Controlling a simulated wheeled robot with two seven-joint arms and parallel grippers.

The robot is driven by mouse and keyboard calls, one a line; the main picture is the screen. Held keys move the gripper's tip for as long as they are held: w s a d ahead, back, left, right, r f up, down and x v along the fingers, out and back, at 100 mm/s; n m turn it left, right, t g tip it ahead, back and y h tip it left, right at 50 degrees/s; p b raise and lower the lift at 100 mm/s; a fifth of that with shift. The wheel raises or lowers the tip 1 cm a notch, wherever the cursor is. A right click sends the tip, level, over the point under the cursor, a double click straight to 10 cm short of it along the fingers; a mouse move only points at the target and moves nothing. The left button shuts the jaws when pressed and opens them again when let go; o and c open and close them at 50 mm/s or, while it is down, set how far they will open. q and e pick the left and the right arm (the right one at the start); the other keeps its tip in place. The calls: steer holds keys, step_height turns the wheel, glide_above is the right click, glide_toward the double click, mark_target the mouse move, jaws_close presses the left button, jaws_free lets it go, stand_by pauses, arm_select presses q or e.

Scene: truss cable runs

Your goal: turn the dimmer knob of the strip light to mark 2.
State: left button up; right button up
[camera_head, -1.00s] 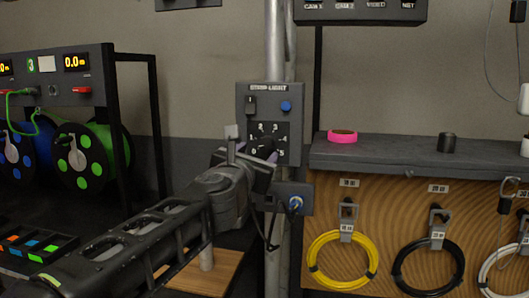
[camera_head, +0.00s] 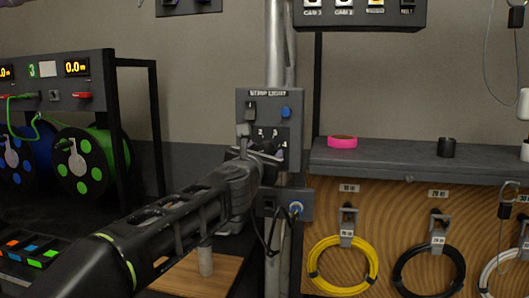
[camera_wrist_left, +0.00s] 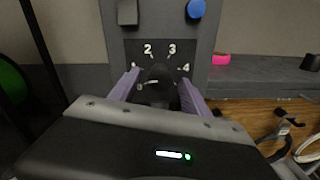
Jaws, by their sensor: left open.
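A short white line on the knob points left, roughly toward the mark partly hidden by the left finger. My left gripper (camera_wrist_left: 157,92) is open, its two purplish fingers on either side of the knob; contact cannot be told. In the head view my left gripper (camera_head: 254,153) covers the knob. My right gripper is not in view.
A small box (camera_head: 284,204) with a blue-ringed connector and a hanging cable is just below the panel. A shelf (camera_head: 400,162) with a pink ring (camera_head: 342,142) stands to the right, above coiled cables. Cable reels in a black frame (camera_head: 157,120) stand at left.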

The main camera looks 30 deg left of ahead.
arm_select(q)
steer(key=shift+w+a, duration=0.1)
steer(key=shift+w, duration=0.3)
steer(key=shift+c, duration=0.5)
jaws_close()
